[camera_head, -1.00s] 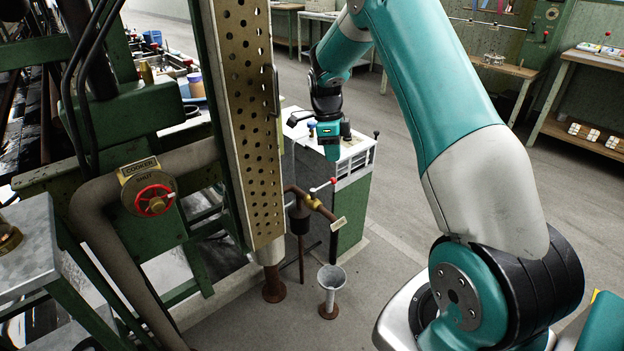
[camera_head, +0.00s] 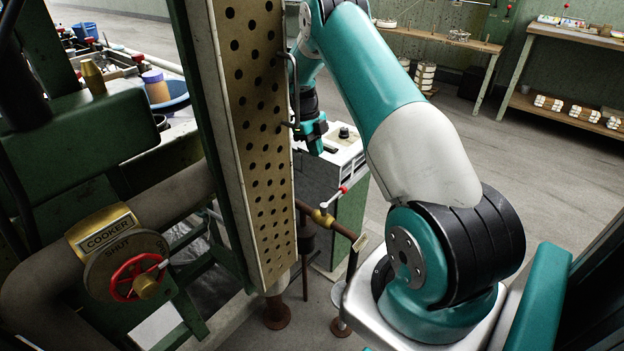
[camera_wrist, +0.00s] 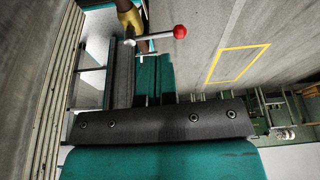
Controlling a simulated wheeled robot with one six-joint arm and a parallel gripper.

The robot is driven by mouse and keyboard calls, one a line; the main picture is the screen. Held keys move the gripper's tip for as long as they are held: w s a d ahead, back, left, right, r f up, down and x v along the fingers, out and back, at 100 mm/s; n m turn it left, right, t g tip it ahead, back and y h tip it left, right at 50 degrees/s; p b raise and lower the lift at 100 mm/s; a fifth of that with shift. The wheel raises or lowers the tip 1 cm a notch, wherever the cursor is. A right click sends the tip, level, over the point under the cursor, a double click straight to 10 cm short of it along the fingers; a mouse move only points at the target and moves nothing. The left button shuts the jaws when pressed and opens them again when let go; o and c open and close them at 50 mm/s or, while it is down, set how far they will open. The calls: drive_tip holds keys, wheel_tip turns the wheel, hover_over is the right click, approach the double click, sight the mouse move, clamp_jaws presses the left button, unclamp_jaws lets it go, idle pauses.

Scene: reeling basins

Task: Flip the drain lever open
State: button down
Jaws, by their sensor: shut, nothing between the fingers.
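The drain lever (camera_head: 332,198) is a short pale rod with a red ball on its end. It stands on a brass valve (camera_head: 322,217) in a brown pipe, tilted up to the right in the head view. In the wrist view the lever (camera_wrist: 158,37) lies across the top, its red ball to the right. My gripper (camera_head: 315,146) is shut and empty, above the lever in the head view and apart from it. The perforated panel and its handle partly hide my wrist. In the wrist view my gripper's dark plate (camera_wrist: 158,121) fills the lower middle.
A tall perforated panel (camera_head: 258,130) with a side handle (camera_head: 293,88) stands close left of my gripper. A white-topped cabinet (camera_head: 345,150) is behind the lever. A red cooker valve wheel (camera_head: 138,278) is at lower left. Open floor (camera_head: 440,85) lies to the right.

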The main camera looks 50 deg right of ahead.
sight(334, 198)
drive_tip(key=s+p+x, duration=0.1)
drive_tip(key=s+x, duration=0.1)
drive_tip(key=x, duration=1)
drive_tip(key=shift+s+d+r, duration=0.2)
drive_tip(key=shift+s+r, duration=0.05)
drive_tip(key=shift+r, duration=0.2)
drive_tip(key=shift+s+d, duration=0.1)
drive_tip(key=shift+s, duration=0.1)
idle(0.3)
